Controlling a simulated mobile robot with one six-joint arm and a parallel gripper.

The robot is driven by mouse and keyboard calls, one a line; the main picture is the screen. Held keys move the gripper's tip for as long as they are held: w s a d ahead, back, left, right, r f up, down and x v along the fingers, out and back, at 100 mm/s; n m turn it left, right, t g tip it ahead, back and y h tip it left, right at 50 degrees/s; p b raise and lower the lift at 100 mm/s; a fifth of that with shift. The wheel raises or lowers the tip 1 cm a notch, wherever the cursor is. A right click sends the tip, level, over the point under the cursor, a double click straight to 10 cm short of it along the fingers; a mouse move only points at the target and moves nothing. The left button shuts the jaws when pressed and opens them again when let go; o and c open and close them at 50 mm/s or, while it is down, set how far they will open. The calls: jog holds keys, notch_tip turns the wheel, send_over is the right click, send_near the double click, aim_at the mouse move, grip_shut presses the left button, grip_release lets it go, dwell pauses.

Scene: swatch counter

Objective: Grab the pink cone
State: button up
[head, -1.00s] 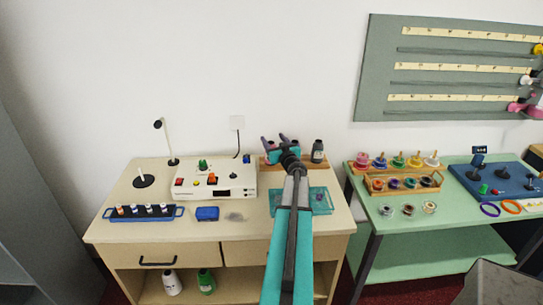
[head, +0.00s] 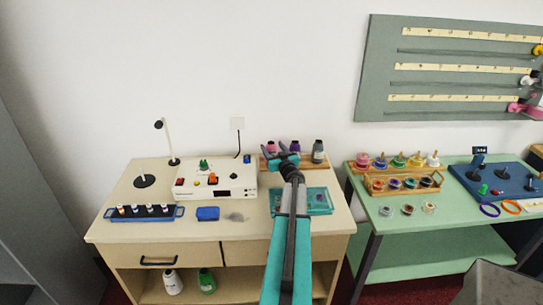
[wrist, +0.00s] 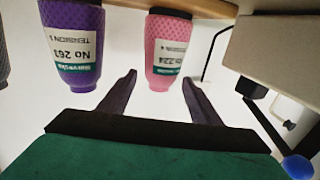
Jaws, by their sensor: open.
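The pink cone (wrist: 168,50), with a white and green label, appears inverted in the wrist view, just beyond or between the fingertips of my gripper (wrist: 159,78). My gripper is open and I see no contact with the cone; the exact depth is unclear. In the head view the pink cone (head: 271,147) stands on a wooden stand at the back of the left desk, partly hidden by my gripper (head: 277,151). A purple cone (wrist: 72,45) stands beside it, also visible in the head view (head: 295,146).
A dark cone (head: 318,151) stands at the stand's right end. A beige control box (head: 214,181) is close on the left, and a teal tray (head: 322,203) lies in front. The wall is behind. A green table (head: 460,235) with small spools stands to the right.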

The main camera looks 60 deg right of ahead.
jog(key=shift+w+d, duration=0.1)
jog(key=shift+p+x, duration=0.95)
jog(key=shift+x, duration=2.05)
jog(key=shift+c, duration=0.2)
grip_shut()
